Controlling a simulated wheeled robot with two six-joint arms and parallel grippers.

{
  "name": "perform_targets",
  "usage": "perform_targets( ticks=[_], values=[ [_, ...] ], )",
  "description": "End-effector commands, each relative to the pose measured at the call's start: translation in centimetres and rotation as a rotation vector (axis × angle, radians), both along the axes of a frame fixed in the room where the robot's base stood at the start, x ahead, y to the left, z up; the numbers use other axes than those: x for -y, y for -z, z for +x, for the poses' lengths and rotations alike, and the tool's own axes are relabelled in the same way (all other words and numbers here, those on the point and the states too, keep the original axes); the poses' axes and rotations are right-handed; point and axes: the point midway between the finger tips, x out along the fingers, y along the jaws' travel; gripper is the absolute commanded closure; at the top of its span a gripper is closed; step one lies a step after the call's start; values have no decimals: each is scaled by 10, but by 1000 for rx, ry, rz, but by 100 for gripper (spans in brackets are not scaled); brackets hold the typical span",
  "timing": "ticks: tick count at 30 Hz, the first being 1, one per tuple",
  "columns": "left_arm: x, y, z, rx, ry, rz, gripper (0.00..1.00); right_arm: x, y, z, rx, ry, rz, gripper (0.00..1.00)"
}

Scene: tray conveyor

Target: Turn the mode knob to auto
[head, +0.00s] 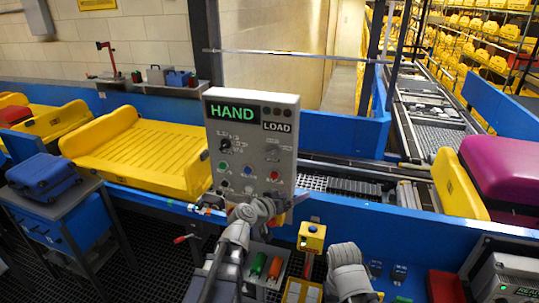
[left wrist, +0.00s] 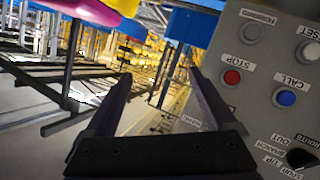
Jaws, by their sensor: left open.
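The grey control panel (head: 251,145) stands upright in the middle of the head view, with a green HAND display and a LOAD display. A black knob (head: 225,146) sits on its upper left, ringed by labels too small to read. My left gripper (head: 284,207) is at the panel's lower edge, clear of this knob. In the left wrist view its fingers (left wrist: 160,90) are apart with nothing between them. The panel (left wrist: 262,65) is to their right there, with another black knob (left wrist: 301,158) at the lower right. My right arm shows at the bottom; its fingers are not visible.
The panel also carries a red STOP button (left wrist: 232,77) and a blue CALL button (left wrist: 286,97). A yellow tray (head: 135,150) lies on the conveyor to the left. A magenta case (head: 502,172) is at the right. A small yellow box (head: 311,237) stands below the panel.

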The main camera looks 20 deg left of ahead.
Motion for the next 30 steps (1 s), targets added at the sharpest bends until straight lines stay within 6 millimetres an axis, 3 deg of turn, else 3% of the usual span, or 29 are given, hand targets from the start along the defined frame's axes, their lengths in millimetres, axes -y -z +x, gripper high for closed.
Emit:
perform_targets(
  ticks=[1,4,9,12,22,30],
  values=[
    [-17,-17,12,71,-68,-37,10,0,0,0,0,0,0,50],
    [-50,-42,26,175,-203,-92,10,0,0,0,0,0,0,50],
    [-92,-59,35,247,-366,-143,10,0,0,0,0,0,0,50],
    [-104,-62,36,258,-412,-153,10,0,0,0,0,0,0,50],
    [-107,-63,43,261,-427,-158,10,0,0,0,0,0,0,50],
    [-106,-63,78,261,-426,-158,10,0,0,0,0,0,0,50]
  ],
)
